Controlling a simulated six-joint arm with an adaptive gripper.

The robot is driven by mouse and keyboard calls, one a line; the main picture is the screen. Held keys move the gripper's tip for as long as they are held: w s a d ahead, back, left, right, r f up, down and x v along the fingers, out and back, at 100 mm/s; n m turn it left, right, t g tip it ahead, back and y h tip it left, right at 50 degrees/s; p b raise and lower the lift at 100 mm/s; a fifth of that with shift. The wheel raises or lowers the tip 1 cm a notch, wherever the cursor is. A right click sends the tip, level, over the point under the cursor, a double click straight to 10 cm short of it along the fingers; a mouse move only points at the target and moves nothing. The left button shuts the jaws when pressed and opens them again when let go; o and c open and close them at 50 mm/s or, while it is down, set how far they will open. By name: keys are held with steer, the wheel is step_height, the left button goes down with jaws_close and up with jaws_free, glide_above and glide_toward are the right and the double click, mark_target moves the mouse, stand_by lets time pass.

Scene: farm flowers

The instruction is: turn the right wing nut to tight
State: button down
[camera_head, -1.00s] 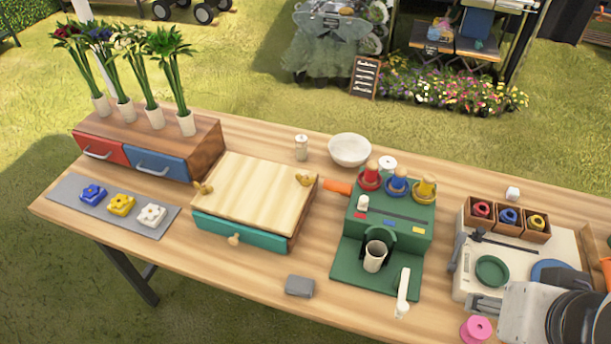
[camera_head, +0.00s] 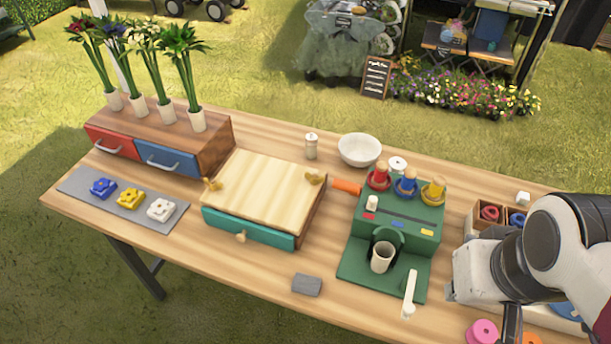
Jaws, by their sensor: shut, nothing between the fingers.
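The right wing nut (camera_head: 314,177), small and gold, sits at the back right corner of the pale wooden press board (camera_head: 265,195). Its exact wing angle is too small to judge. The left wing nut (camera_head: 211,184) is on the board's left edge. The board lies on a box with a teal drawer front (camera_head: 245,228) and a round knob. My gripper (camera_head: 450,291) is at the lower right, well to the right of the press and beyond the green station. It is shut and empty; its fingers are tiny and mostly hidden by its body.
The green station (camera_head: 400,222) with coloured spools and a cup stands between the press and my arm. An orange handle (camera_head: 346,187) lies close to the right wing nut. A white bowl (camera_head: 360,150) and shaker (camera_head: 311,146) stand behind. A grey block (camera_head: 307,284) lies in front.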

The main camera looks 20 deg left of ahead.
steer(key=w+a+f, duration=0.3)
steer(key=w+a, duration=0.2)
steer(key=a, duration=0.5)
steer(key=w+a+f+n+h, duration=0.1)
steer(key=w+a+f, duration=0.3)
steer(key=a, duration=0.5)
steer(key=w+a+f, duration=0.2)
steer(key=w+a, duration=0.4)
steer(key=a, duration=0.4)
steer(key=w+a+r+m+t, duration=0.1)
steer(key=w+a+r+m, duration=0.1)
steer(key=w+a+m, duration=0.2)
steer(key=shift+w+a, duration=0.3)
steer(key=shift+w, duration=0.05)
steer(key=shift+r, duration=0.1)
